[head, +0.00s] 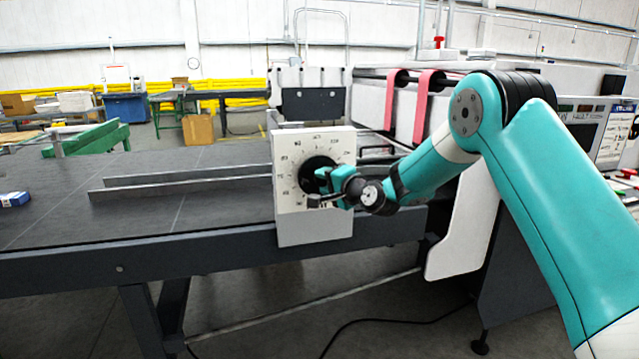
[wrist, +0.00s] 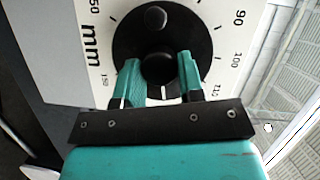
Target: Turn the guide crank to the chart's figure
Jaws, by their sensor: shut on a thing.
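The guide crank is a black round dial (head: 312,168) on a white plate (head: 287,150) with printed figures around it, fixed to the table's front edge. Figures 90, 100, 110, 150 and "mm" are readable in the wrist view. I cannot make out the chart's figure.
The dark table (head: 190,215) carries two long metal guide rails (head: 180,183) left of the dial. A blue box (head: 14,199) lies at the table's left edge. The machine with red belts (head: 432,100) stands behind and right. A black cable (head: 390,320) lies on the floor.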

